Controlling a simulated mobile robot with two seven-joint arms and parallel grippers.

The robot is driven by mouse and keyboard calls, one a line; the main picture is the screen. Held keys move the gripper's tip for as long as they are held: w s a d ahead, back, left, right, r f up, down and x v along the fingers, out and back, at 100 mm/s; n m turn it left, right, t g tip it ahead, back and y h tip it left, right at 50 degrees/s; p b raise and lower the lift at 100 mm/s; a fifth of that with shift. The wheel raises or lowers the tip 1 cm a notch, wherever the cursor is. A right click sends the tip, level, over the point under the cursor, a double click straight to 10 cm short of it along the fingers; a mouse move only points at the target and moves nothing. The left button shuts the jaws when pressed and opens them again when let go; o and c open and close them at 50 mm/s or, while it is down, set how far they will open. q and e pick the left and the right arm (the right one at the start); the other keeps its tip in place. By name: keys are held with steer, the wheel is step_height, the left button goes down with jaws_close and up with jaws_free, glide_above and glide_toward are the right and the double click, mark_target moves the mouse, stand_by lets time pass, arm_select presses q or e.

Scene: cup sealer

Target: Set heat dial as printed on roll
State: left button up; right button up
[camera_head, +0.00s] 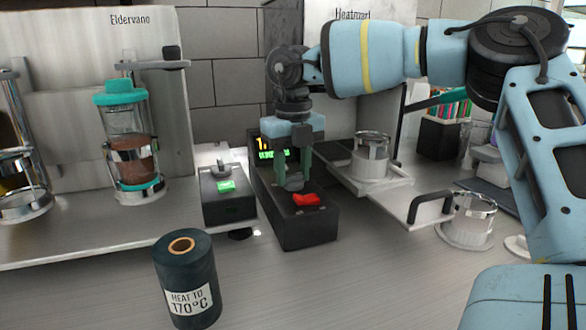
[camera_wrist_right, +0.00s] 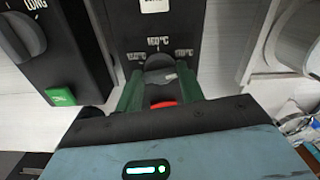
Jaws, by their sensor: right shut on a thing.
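The dark roll (camera_head: 187,285) stands upright on the counter in the head view. Its white label reads "HEAT TO 170°C". The heat dial (camera_wrist_right: 160,66) is a grey knob on the black control box (camera_head: 307,229), with printed temperatures above it and on both sides. The top one looks like 160°C; the side ones are too blurred to read surely. My right gripper (camera_head: 292,172) points down and is shut on the dial, its green fingers on either side. A pale mark shows on the knob's right part. The fingers partly hide the dial in the head view. My left gripper is out of view.
A red switch (camera_head: 306,199) sits just in front of the dial. A smaller box (camera_head: 228,199) with a knob marked LONG and a green switch stands to the left. A metal cup holder (camera_head: 371,158) on a sliding tray is close on the right.

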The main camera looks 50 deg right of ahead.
steer(key=shift+n, duration=1)
steer(key=o, duration=1)
steer(key=shift+r, duration=3.95)
